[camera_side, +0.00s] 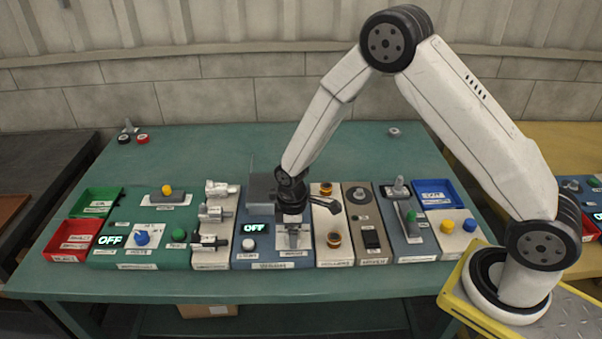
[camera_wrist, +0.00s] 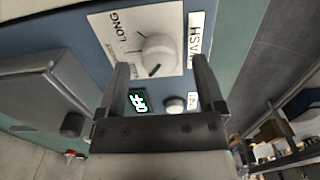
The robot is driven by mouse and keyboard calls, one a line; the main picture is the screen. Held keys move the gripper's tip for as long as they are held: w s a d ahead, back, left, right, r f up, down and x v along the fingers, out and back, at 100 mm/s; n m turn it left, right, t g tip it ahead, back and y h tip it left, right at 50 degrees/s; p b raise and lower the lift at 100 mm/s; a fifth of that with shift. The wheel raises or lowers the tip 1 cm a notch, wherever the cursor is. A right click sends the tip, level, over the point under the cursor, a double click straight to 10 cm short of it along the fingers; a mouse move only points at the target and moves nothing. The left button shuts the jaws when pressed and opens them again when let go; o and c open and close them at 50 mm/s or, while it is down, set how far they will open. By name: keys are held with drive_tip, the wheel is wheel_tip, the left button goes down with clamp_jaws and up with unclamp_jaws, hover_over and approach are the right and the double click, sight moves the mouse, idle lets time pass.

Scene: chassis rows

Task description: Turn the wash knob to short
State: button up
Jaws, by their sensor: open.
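The wash knob (camera_wrist: 158,52) is a round grey-white knob on a white plate beside the word WASH in the wrist view. LONG is readable at the plate's upper left; I cannot make out a short label. A dark mark shows at the knob's lower edge. My gripper (camera_wrist: 160,66) is open, with one dark finger on each side of the knob's lower part in the picture and gaps between. I see no contact, and depth is unclear. In the side view my gripper (camera_side: 293,232) is over the washer panel (camera_side: 241,263) and hides the knob.
A lit OFF display (camera_wrist: 139,101) and a round white button (camera_wrist: 174,104) lie close to the fingers. A grey box (camera_wrist: 50,90) rises beside them. Other panels with levers and buttons flank the washer. Red (camera_side: 54,254) and blue (camera_side: 416,185) bins stand near the ends.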

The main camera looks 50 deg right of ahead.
drive_tip(key=shift+f, duration=0.8)
clamp_jaws()
drive_tip(key=shift+m, duration=0.5)
drive_tip(key=m, duration=0.8)
drive_tip(key=shift+m, duration=0.3)
